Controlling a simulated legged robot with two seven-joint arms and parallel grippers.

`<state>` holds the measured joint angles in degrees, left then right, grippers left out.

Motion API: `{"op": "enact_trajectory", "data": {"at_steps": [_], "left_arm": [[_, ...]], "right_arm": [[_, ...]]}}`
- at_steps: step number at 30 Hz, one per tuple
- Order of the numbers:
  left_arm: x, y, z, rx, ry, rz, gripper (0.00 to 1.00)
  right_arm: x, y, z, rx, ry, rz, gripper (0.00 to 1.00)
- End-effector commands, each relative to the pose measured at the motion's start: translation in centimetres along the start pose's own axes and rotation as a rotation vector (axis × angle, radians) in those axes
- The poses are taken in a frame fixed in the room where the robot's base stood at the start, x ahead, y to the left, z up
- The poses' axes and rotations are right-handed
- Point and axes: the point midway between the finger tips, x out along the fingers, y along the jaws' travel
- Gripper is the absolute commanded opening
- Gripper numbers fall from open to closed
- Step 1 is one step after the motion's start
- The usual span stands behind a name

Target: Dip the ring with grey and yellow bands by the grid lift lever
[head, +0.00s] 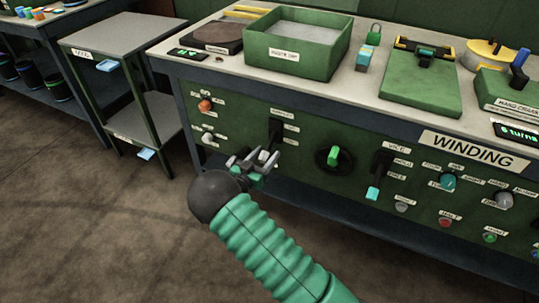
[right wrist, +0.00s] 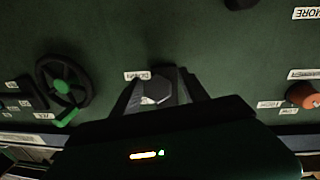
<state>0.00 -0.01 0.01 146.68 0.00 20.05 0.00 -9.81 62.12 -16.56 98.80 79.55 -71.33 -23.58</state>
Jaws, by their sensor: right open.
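My right gripper (head: 258,160) is open at the front of the green panel, just below and left of a dark lever mount (head: 276,130). That may be the grid lift lever; its label is too small to read for sure. A green tray (head: 262,58) with pale content and a front label sits above on the bench. I cannot make out the grey and yellow banded ring. My left gripper is not in view.
A handwheel with green handle (head: 334,157) and a cyan-tipped lever (head: 374,190) are to the right on the panel. It also carries several knobs. A grey two-shelf stand (head: 112,42) is at left. The floor (head: 100,230) in front is clear.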

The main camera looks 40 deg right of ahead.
Motion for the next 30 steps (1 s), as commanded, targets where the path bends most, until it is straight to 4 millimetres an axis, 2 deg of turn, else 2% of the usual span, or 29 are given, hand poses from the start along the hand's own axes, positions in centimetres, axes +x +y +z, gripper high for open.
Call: {"op": "enact_trajectory", "data": {"at_steps": [3,6,14,26,30], "left_arm": [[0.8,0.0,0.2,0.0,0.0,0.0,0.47],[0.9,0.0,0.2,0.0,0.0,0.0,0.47],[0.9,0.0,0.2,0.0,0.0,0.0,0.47],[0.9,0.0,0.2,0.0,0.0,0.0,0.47],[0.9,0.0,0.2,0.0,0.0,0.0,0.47]], "right_arm": [[1.9,0.0,0.2,0.001,0.0,0.001,0.52],[2.5,-0.1,0.1,0.0,0.0,-0.001,0.52],[2.7,0.0,0.0,0.0,0.0,-0.002,0.52],[2.7,-0.1,0.0,0.0,0.0,-0.002,0.0],[2.7,-0.1,0.0,0.0,-0.001,-0.002,0.0]]}}
